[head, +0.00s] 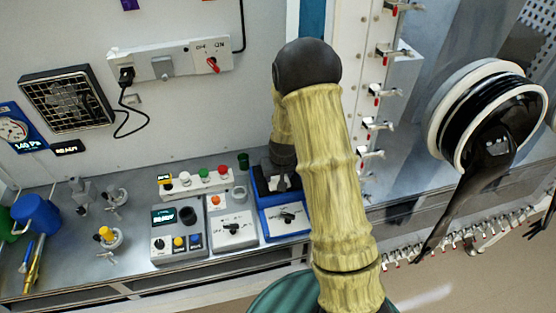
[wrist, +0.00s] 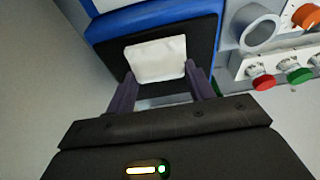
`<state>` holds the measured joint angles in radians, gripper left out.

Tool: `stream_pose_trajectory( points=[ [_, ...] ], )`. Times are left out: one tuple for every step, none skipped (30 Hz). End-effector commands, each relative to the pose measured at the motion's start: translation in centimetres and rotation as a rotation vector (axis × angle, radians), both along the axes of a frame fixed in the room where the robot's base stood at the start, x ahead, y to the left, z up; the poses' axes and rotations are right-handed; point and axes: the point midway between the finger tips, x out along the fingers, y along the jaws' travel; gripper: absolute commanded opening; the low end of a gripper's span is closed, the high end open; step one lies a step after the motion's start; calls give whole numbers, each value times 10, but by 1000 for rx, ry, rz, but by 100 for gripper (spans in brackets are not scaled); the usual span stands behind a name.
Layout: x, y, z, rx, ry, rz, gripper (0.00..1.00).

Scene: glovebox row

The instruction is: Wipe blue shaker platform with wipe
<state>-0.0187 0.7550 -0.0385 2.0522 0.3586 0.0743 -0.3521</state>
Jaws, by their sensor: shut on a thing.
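The blue shaker platform (head: 284,222) stands on the metal bench, at the right end of a row of devices, partly hidden behind my arm. In the wrist view its blue body (wrist: 150,18) and black top (wrist: 112,58) fill the upper middle. My gripper (head: 283,184) is over the black top in the head view. In the wrist view my gripper (wrist: 162,85) is shut on a white wipe (wrist: 157,60), which lies over or just above the black top. I cannot tell whether the wipe touches it.
A white device with a dial (head: 232,232) and a grey device with a display (head: 180,238) stand left of the shaker. A button strip (head: 195,180) and a grey ring (wrist: 255,28) are close by. A black glove (head: 490,150) hangs at right. The front bench edge is near.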

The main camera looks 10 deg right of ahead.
Motion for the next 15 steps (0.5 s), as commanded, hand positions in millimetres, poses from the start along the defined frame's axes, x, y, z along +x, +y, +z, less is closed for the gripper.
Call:
stream_pose_trajectory(
  points=[
    [2,0,20,-1,-9,0,24],
    [1,0,27,-1,-9,0,24],
    [1,0,27,0,-4,-1,24],
    [1,1,29,0,-4,0,24],
    [1,2,31,-1,-4,3,24],
    [1,4,35,-1,-4,6,24],
    [1,5,37,0,-5,9,24],
    [1,7,40,0,-5,11,24],
    [1,8,44,-1,-6,14,24],
    [1,8,47,0,-6,16,24],
    [1,9,50,0,-6,16,24],
    [1,9,54,0,-6,16,24],
    [1,9,56,0,-6,16,24],
    [1,10,59,0,-6,16,24],
    [1,10,62,0,-6,16,24]
  ],
)
